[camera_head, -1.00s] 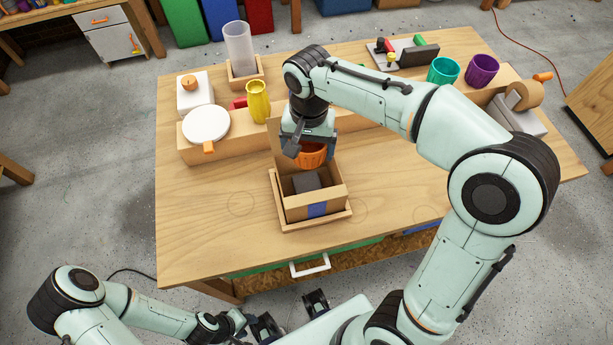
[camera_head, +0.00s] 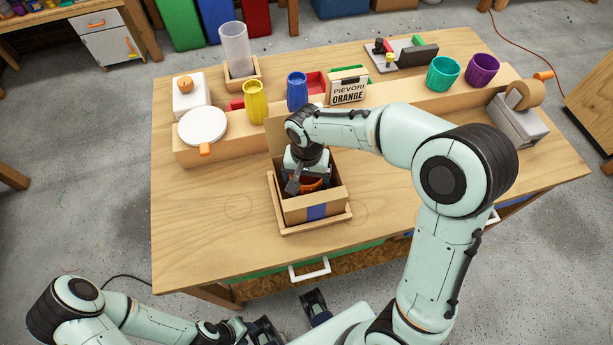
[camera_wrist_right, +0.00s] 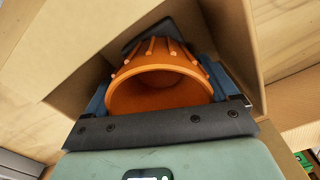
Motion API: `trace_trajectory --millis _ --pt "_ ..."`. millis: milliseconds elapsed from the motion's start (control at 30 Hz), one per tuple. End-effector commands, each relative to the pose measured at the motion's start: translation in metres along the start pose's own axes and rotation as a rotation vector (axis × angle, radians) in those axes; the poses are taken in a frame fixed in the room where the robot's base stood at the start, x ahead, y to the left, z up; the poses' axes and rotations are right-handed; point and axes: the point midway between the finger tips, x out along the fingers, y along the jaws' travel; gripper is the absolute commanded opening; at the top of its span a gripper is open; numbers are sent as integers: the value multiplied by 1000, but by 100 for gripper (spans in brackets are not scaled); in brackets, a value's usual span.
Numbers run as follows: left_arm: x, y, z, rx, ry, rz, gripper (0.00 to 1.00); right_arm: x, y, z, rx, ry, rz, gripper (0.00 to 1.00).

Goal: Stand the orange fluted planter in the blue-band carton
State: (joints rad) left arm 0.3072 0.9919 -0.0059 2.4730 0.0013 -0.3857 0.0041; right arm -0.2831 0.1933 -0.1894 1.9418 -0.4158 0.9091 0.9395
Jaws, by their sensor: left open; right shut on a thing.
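The orange fluted planter (camera_head: 314,184) is in my right gripper (camera_head: 306,187), inside the upper part of the blue-band carton (camera_head: 297,212). In the right wrist view, the planter (camera_wrist_right: 160,72) has its open rim toward the camera, with the fingers on both sides of it. Carton walls (camera_wrist_right: 75,45) surround it there. A dark block (camera_wrist_right: 150,32) shows beyond the planter's far end. Whether the planter touches the carton floor is hidden. My left gripper (camera_head: 290,316) is open and empty, low in front of the table.
The carton stands in a shallow wooden tray (camera_head: 287,229). Behind it, a raised wooden ledge (camera_head: 188,152) carries yellow (camera_head: 255,103), blue (camera_head: 297,92), teal (camera_head: 442,73) and purple (camera_head: 482,70) vessels and an ORANGE sign (camera_head: 347,88). The table left of the tray is clear.

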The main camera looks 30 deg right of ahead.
Motion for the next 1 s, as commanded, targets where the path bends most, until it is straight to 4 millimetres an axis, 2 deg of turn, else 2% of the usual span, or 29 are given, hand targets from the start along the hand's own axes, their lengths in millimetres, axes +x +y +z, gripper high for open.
trace_trajectory --millis 400,433,467,767,867,1000 --pt "8 -3 1 -1 -3 -1 43 10 0 0 0 0 0 56" --pt "7 -3 1 -1 -3 -1 43 9 0 0 0 0 0 97" --pt "6 -3 1 -1 -2 -1 43 8 0 0 0 0 0 100" --pt "2 -1 0 0 -1 0 43 2 0 0 -1 1 -1 100" --pt "-3 1 0 0 1 0 43 -10 -1 -1 -1 3 -3 100" --pt "-6 3 -1 1 2 1 43 -40 -1 -1 -1 5 -5 100"
